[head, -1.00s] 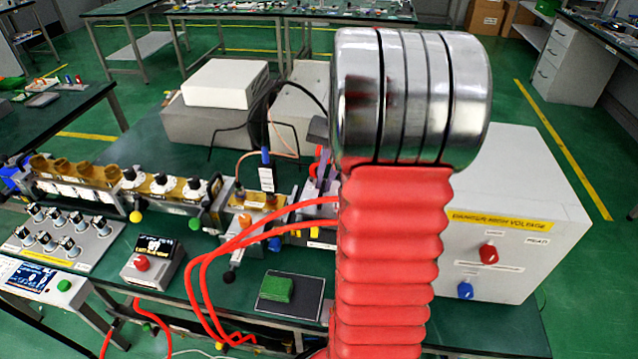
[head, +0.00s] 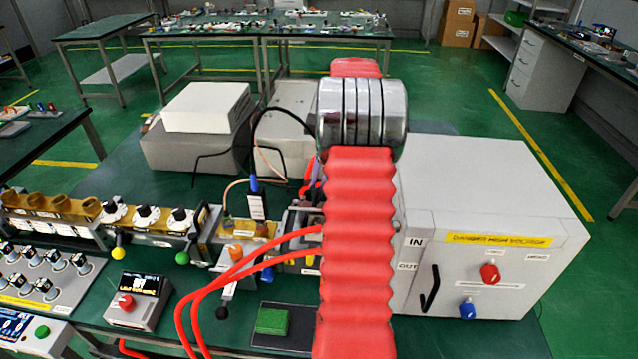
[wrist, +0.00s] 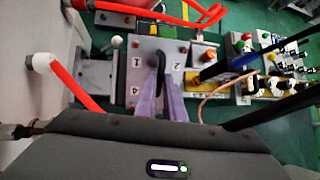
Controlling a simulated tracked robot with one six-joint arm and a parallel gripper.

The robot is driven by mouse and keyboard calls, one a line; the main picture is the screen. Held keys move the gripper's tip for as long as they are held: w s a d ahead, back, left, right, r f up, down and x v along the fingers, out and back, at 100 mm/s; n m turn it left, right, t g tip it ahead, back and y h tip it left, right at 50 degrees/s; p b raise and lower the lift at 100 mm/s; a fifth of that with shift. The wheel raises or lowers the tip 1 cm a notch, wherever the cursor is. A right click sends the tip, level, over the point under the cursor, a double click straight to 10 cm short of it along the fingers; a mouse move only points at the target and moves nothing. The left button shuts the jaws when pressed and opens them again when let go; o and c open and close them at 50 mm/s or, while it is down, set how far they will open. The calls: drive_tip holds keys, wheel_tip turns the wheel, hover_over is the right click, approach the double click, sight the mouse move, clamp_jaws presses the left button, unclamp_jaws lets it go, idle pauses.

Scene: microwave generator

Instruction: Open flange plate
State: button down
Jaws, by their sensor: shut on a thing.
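The flange plate (wrist: 143,57) is a grey plate marked 1, 2 and 4 in the wrist view. A black handle (wrist: 161,62) stands out from it. My gripper (wrist: 160,82) has two pale purple fingers, shut on the black handle, one finger on each side. The fingers cover the lower part of the plate, so a number there is hidden. In the head view my red, ribbed arm hides most of the gripper and the plate. I cannot tell whether the plate has left its seat.
The white high-voltage box (head: 475,225) stands right of my arm, with red and blue knobs. Red hoses (head: 240,270) curve in front of the waveguide line (head: 140,225). A black cable (wrist: 262,62) runs close right of the plate. A green block (head: 272,320) lies at the front.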

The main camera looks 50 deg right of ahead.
drive_tip(key=shift+w+d+f+y, duration=0.1)
drive_tip(key=shift+w+d+y, duration=0.25)
drive_tip(key=shift+d+y, duration=0.2)
drive_tip(key=c, duration=1.8)
unclamp_jaws()
drive_tip(key=shift+c, duration=0.2)
drive_tip(key=shift+s+a, duration=0.1)
drive_tip(key=shift+a, duration=0.1)
